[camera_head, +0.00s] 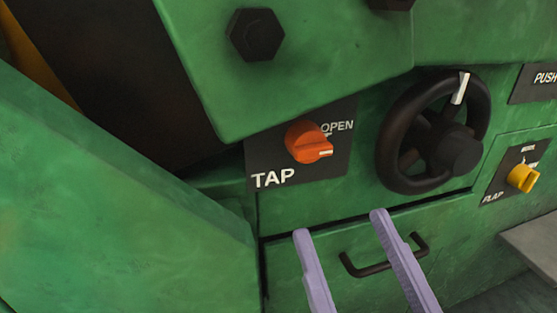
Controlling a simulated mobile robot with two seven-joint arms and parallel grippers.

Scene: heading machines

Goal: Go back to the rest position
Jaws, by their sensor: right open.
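My right gripper (341,225) comes in from the bottom edge, with two pale lilac fingers spread apart and nothing between them. Its fingertips are in front of the green drawer front (290,270), left of and partly over the dark drawer handle (372,268). I cannot tell whether the fingers touch anything. Above the fingertips is an orange tap knob (309,143) on a black plate marked TAP and OPEN; its white mark points right, a little below the word OPEN. My left gripper does not show.
A yellow flap knob (523,178) and a PUSH plate (535,84) are at the right edge. A green panel (110,200) fills the left. A grey ledge (535,240) juts out at lower right.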

